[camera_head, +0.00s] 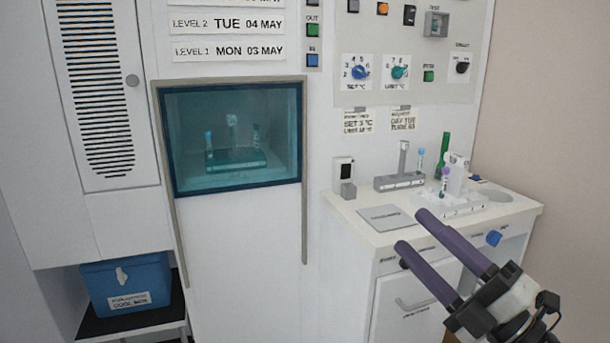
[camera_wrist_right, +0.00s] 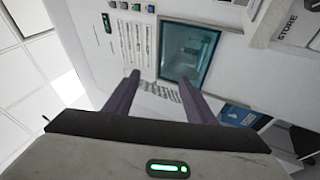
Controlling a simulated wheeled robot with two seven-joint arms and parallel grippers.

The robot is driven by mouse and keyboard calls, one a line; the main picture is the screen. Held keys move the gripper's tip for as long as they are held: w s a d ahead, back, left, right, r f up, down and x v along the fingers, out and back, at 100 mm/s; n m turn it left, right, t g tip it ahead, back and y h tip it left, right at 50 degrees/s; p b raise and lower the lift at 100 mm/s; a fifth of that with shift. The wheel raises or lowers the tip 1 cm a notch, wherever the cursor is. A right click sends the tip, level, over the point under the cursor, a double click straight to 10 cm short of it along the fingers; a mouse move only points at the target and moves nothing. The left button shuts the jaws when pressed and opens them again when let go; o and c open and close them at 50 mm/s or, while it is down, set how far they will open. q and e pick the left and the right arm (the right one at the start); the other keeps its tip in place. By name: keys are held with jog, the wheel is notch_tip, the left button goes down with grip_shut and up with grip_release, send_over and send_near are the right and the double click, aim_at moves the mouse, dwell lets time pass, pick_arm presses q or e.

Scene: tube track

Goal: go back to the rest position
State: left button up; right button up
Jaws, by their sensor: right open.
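My right gripper (camera_head: 411,231) is open and empty, with its two purple fingers spread in front of the white counter. It also shows in the right wrist view (camera_wrist_right: 161,82), fingers apart with nothing between them. My left gripper is in neither view. A tube with a purple cap (camera_head: 444,181) stands in the white rack (camera_head: 462,207) on the counter. A grey rack (camera_head: 398,182) with a tube (camera_head: 419,160) stands behind it. Behind the glass window (camera_head: 232,137), a rack with tubes is visible.
The counter (camera_head: 362,232) holds a flat grey plate (camera_head: 387,217) and a green bottle (camera_head: 443,150). Dials and buttons cover the wall panel (camera_head: 415,50). A blue cool box (camera_head: 127,284) sits on a low black shelf at the left. The space before the white cabinet is free.

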jog(key=s+d+f+m+g+h+p, duration=0.1)
jog(key=s+f+m+h, duration=0.15)
jog(key=f+m, duration=0.5)
jog(key=s+d+f+m+h+p, duration=0.15)
jog(key=f+m+h, duration=0.25)
jog(key=f, duration=0.6)
jog(key=s+f+m+g+h, duration=0.1)
jog(key=s+f+m+h, duration=0.1)
jog(key=f+m+h, duration=0.35)
jog(key=s+a+f+m+g, duration=0.2)
jog(key=s+f+m+g, duration=0.1)
jog(key=s+f, duration=0.6)
jog(key=s+a+f+m+g+y+p, duration=0.1)
jog(key=s+a+f+m+g, duration=0.1)
jog(key=s+f, duration=0.6)
jog(key=shift+s+a+f+m+g, duration=0.35)
jog(key=shift+f+m+g, duration=0.35)
jog(key=shift+g, duration=0.4)
jog(key=shift+r, duration=0.1)
jog(key=shift+d, duration=0.1)
